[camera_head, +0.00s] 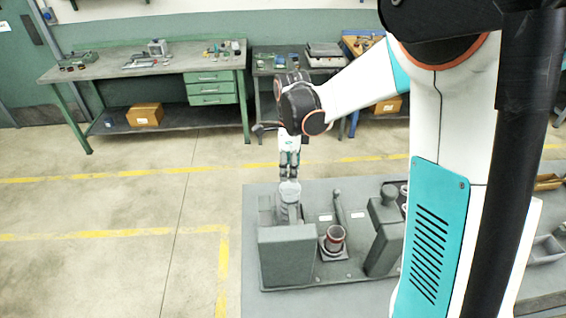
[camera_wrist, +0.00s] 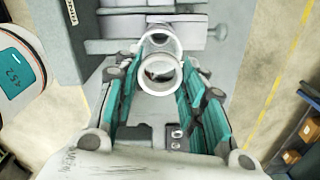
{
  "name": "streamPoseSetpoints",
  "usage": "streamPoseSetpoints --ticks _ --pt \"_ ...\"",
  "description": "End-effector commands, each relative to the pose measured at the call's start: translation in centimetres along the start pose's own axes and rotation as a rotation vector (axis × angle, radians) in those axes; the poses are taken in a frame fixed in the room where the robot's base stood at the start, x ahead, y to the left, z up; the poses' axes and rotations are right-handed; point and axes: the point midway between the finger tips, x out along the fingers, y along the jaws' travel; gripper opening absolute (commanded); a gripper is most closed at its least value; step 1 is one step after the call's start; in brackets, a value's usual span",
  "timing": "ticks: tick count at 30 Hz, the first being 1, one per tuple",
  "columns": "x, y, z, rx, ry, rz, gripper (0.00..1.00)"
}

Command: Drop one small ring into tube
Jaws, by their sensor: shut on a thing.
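My gripper (camera_head: 289,172) points straight down above the left part of the grey machine. In the wrist view my gripper (camera_wrist: 160,82) has its teal-padded fingers shut on a small pale ring (camera_wrist: 179,80) at the fingertips. The ring's opening faces the camera. A pale round rim, apparently the tube (camera_wrist: 160,31), shows just beyond the ring and is partly covered by it. In the head view the grey tube (camera_head: 289,190) stands just under the fingertips. The ring is too small to make out there, and I cannot tell whether it touches the tube.
The grey machine block (camera_head: 288,255) stands in front of the tube. A red-rimmed cup (camera_head: 334,246) and a dark upright post (camera_head: 340,208) stand to its right. A workbench (camera_head: 150,68) is at the back left. The floor at left is clear.

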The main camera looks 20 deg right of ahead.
Motion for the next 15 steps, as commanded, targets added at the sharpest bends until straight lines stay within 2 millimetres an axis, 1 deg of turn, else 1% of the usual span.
streamPoseSetpoints --ticks 8,15 --pt "1.8 0.0 0.0 -0.002 0.0 0.0 0.13" --pt "4.0 0.0 0.0 -0.002 0.0 0.0 0.13"
